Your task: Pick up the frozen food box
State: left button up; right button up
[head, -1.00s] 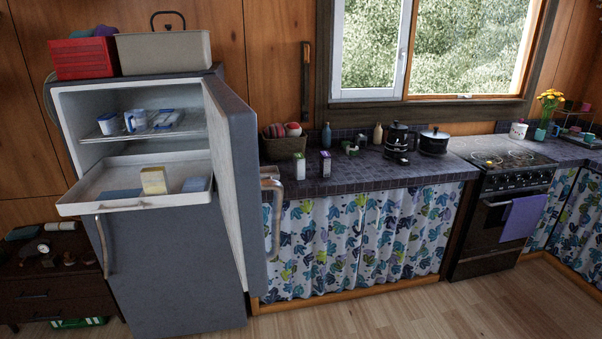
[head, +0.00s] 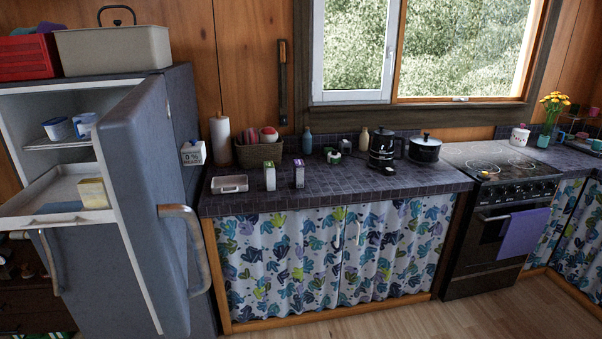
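No box here has a readable frozen food label, so I cannot tell for sure which one is meant. In the head view, a pale yellow box (head: 93,193) stands in the pulled-out white tray (head: 22,200) of the open fridge at the left. A flat blue item (head: 60,207) lies beside it in the tray. The open fridge door (head: 150,190) hides the tray's right part. Neither of my grippers is in view.
The open fridge door and its handle (head: 190,235) jut out before the counter's left end. The tiled counter (head: 340,185) carries a small pale container (head: 230,183), two small cartons, a basket (head: 258,152) and pots. The wooden floor (head: 400,318) in front is clear.

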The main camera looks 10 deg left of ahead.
aim_at(270, 164)
jog(key=i+l+z, duration=0.1)
jog(key=i, duration=1.2)
